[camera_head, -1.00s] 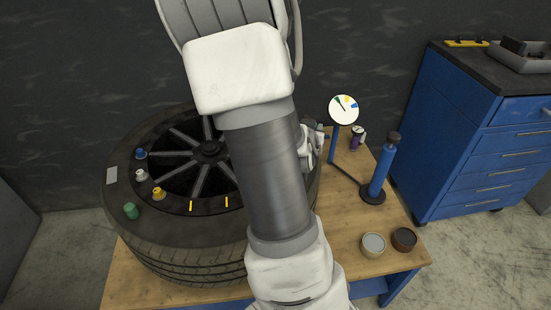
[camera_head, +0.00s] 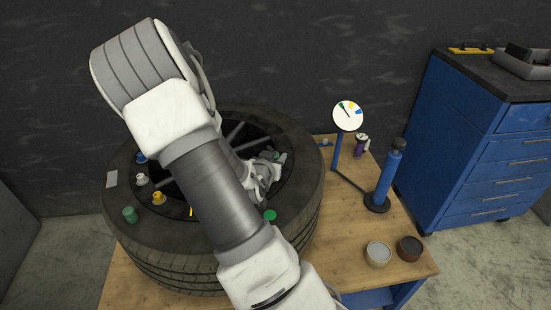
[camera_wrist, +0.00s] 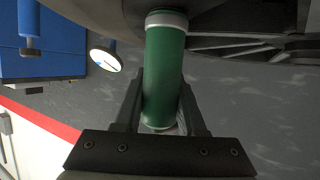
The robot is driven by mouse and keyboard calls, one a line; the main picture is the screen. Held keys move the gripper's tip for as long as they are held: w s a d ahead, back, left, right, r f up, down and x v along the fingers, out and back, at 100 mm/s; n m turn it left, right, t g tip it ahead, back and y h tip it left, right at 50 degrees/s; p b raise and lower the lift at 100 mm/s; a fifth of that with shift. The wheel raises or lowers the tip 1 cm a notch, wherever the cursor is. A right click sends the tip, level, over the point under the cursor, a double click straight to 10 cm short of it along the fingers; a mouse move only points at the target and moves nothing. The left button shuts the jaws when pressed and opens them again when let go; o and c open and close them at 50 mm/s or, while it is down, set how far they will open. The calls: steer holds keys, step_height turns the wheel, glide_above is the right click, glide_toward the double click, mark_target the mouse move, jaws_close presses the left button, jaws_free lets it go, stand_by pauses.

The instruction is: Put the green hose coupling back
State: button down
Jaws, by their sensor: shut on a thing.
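The green hose coupling is a green cylinder (camera_wrist: 164,78) with a pale ring near one end. In the wrist view my gripper (camera_wrist: 162,98) is shut on it, with one finger on each side. Its ringed end is at the dark wheel surface at the top of that view; I cannot tell whether they touch. In the head view my gripper (camera_head: 266,172) is over the right part of the wheel, and my arm hides part of the rim. A green cap (camera_head: 130,214) and a green disc (camera_head: 270,215) show on the tyre (camera_head: 290,225).
Blue (camera_head: 141,157), white (camera_head: 142,179) and yellow (camera_head: 158,198) fittings stand on the wheel's left side. A dial gauge (camera_head: 348,115), blue pump (camera_head: 386,180) and two small round tins (camera_head: 378,253) are on the wooden bench (camera_head: 335,230). A blue cabinet (camera_head: 470,150) stands right.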

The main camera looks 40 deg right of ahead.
steer(key=shift+r, duration=0.1)
steer(key=shift+f, duration=0.2)
steer(key=shift+c, duration=2.4)
jaws_free()
steer(key=shift+a+r, duration=0.1)
steer(key=shift+r, duration=0.05)
